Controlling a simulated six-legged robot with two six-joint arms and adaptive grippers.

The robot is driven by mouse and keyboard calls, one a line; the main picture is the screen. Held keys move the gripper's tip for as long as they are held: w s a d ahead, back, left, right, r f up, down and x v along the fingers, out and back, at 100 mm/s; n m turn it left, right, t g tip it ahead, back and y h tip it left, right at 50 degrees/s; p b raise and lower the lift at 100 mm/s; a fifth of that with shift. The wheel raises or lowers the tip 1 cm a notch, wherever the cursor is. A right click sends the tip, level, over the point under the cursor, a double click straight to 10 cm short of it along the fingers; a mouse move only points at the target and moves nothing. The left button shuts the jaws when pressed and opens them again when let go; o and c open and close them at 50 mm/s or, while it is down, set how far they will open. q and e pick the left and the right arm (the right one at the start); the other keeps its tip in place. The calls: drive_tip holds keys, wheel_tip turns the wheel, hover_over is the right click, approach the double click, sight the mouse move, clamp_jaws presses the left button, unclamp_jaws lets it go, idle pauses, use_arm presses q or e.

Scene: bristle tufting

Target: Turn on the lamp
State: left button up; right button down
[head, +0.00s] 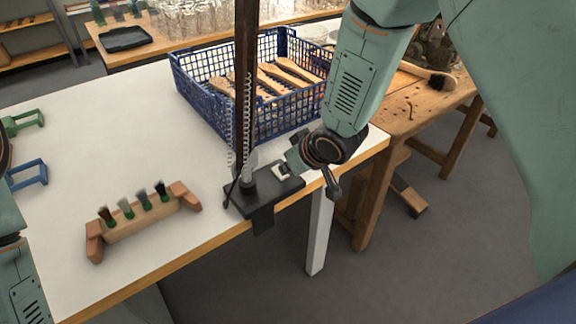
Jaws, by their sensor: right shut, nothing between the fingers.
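The lamp stands at the table's front edge on a dark clamp base (262,197), with a dark upright post (246,80) and coiled springs beside it. The lamp's head is outside the view. A small pale part, perhaps the switch (281,171), shows on the right of the base. My right gripper (289,166) is shut and empty, its tip right at this pale part; I cannot tell whether they touch. My left gripper is not in view; only part of my left arm shows at the left edge.
A blue crate (205,112) with wooden brush bodies stands behind the lamp. A wooden rack (145,222) with several bristle tufts lies front left. Green (22,121) and blue (28,175) frames stand far left. A wooden bench (425,112) adjoins right. The white tabletop's middle-left is clear.

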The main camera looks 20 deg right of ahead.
drive_tip(key=shift+r+p, duration=0.55)
drive_tip(key=shift+p, duration=0.05)
drive_tip(key=r+p, duration=0.3)
drive_tip(key=shift+s+d, duration=0.1)
drive_tip(key=shift+s, duration=0.15)
drive_tip(key=s+f+v, duration=0.1)
drive_tip(key=v, duration=0.8)
drive_tip(key=shift+s+d+p, duration=0.4)
drive_tip(key=shift+s+p, duration=0.05)
drive_tip(key=shift+s, duration=0.05)
